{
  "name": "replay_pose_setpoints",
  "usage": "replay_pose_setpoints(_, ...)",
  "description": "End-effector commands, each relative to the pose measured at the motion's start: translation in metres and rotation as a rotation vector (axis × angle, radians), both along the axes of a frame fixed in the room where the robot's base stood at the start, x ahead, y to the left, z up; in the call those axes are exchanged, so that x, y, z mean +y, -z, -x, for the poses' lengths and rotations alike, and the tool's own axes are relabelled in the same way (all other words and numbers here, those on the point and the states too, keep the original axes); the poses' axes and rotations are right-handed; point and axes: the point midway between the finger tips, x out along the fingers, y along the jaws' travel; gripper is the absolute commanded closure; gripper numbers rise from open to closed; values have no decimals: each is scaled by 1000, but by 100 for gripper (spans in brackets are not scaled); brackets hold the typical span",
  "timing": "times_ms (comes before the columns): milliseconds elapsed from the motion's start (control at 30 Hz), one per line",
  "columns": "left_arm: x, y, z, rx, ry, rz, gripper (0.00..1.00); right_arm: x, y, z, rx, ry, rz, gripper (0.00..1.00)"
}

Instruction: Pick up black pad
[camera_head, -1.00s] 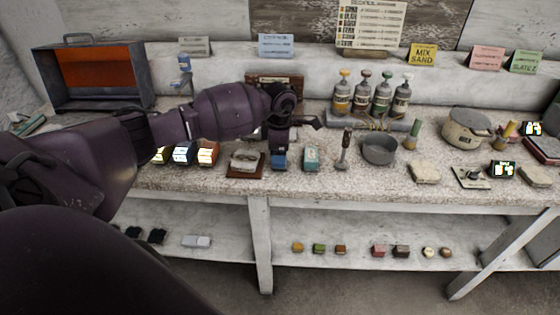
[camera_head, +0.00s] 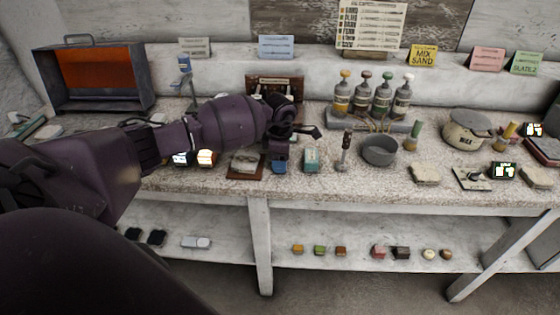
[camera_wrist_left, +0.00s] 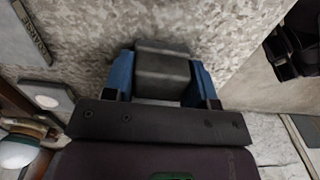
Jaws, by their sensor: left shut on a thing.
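My left gripper (camera_head: 280,163) is over the front part of the workbench, with its fingers pointing down. In the left wrist view its two blue fingers (camera_wrist_left: 160,80) are shut on the black pad (camera_wrist_left: 163,70), a dark grey-black block that sits between them. The pad cannot be made out in the head view, where the gripper hides it. I cannot tell whether it touches the bench top. My right gripper is not in view.
A grey bowl (camera_head: 379,150) and a bottle rack (camera_head: 373,121) are farther right. The lower shelf (camera_head: 350,229) holds several small blocks.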

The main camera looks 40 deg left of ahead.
Motion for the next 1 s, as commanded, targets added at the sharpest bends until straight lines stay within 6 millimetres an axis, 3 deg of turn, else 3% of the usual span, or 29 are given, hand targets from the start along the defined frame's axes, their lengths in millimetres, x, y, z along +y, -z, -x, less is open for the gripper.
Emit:
replay_pose_setpoints(267, 1, -25, -1, -5, 0, -2, 71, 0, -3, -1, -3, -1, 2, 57)
replay_pose_setpoints(700, 1, -133, -1, -5, 1, -3, 71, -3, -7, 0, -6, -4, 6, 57)
replay_pose_setpoints(1000, 0, -185, 0, -2, 1, 0, 71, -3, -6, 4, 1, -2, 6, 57)
